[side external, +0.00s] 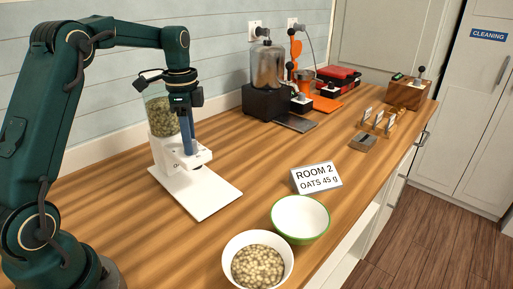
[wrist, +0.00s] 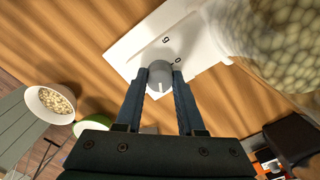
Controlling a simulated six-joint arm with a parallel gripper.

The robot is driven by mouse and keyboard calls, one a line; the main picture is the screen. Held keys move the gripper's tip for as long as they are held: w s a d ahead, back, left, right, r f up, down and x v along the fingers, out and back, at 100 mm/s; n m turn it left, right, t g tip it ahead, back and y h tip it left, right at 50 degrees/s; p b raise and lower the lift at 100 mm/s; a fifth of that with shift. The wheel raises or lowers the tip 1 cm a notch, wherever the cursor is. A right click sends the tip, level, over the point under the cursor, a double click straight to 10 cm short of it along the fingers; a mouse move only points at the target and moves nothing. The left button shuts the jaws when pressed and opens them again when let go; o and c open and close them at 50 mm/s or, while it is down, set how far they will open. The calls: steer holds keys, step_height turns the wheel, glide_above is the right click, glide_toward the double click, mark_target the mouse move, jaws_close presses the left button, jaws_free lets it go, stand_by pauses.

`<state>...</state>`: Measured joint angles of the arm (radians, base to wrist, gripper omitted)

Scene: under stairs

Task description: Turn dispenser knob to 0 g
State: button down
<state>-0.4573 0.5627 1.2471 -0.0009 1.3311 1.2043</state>
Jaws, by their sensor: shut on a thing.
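The dispenser stands on the wooden counter, with a clear hopper (side external: 161,117) of pale round pieces above a white body and flat white base (side external: 207,192). Its grey round knob (wrist: 160,72) shows in the wrist view, with a white pointer line directed towards my palm. Small dark marks are printed on the white face beyond it; I cannot read them all surely. My gripper (wrist: 161,77) is shut on the knob, one finger on each side. In the side view my gripper (side external: 188,150) points down at the dispenser front and hides the knob.
A bowl of pale round pieces (side external: 257,264) and a green-rimmed bowl (side external: 300,218) stand at the front edge. A dark blender-like machine (side external: 267,97) and a wooden box (side external: 404,95) stand farther back.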

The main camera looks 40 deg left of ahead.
steer(key=shift+n, duration=0.4)
steer(key=n, duration=2.3)
stand_by(0.5)
steer(key=c, duration=0.5)
jaws_free()
